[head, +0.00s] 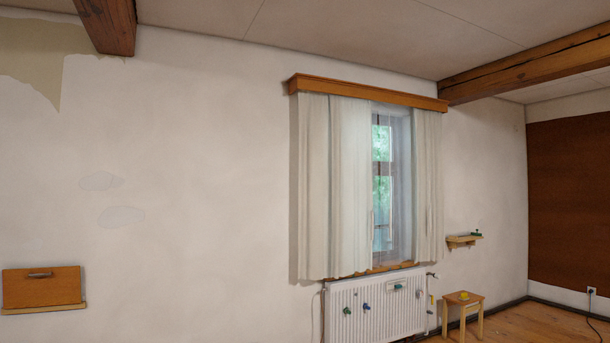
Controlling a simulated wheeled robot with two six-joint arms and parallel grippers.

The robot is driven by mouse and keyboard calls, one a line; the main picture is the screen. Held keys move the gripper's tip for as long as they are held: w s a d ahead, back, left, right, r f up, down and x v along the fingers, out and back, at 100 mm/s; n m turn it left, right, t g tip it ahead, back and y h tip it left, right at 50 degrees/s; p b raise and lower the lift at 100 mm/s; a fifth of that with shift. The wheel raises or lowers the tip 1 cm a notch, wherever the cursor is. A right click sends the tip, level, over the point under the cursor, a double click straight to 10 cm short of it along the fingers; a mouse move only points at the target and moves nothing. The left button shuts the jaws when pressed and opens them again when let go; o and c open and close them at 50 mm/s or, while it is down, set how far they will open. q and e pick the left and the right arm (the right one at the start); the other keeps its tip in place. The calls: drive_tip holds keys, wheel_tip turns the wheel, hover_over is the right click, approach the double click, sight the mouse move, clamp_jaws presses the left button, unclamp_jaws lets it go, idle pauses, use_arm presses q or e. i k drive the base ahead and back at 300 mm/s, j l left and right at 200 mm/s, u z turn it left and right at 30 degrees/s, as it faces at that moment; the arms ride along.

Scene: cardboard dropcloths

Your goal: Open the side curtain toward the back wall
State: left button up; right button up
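A white side curtain in two parts hangs from a wooden cornice (368,92) over a window. The left part (333,185) is wide and covers much of the window. The right part (428,185) is narrower and hangs at the right edge of the window. Between them a gap shows the window (383,185) with a sheer layer and green outside. Neither of my grippers shows in the head view.
A white radiator (375,308) with several small coloured objects on it stands below the curtains. A small wooden stool (463,302) and a wall shelf (464,239) are to its right. A wooden wall box (42,288) is at far left. Wooden floor (540,325) is open at right.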

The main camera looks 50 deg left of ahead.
sight(352, 236)
drive_tip(key=u, duration=1.4)
drive_tip(key=i+l+z, duration=0.65)
drive_tip(key=l+z, duration=0.2)
drive_tip(key=i+l+z, duration=0.55)
drive_tip(key=i+z, duration=0.25)
drive_tip(key=i+l+z, duration=0.1)
drive_tip(key=i+z, duration=0.15)
drive_tip(key=i, duration=3.15)
drive_tip(key=i+l+u, duration=0.15)
drive_tip(key=i+u, duration=0.2)
drive_tip(key=i, duration=1.3)
drive_tip(key=i+j+u, duration=0.15)
drive_tip(key=i+u, duration=1.1)
drive_tip(key=i+l+u, duration=0.25)
drive_tip(key=u, duration=0.2)
drive_tip(key=i+j+u, duration=0.15)
drive_tip(key=i+u, duration=0.3)
drive_tip(key=i, duration=0.45)
drive_tip(key=i+l+u, duration=0.2)
drive_tip(key=i+u, duration=0.2)
drive_tip(key=i, duration=0.5)
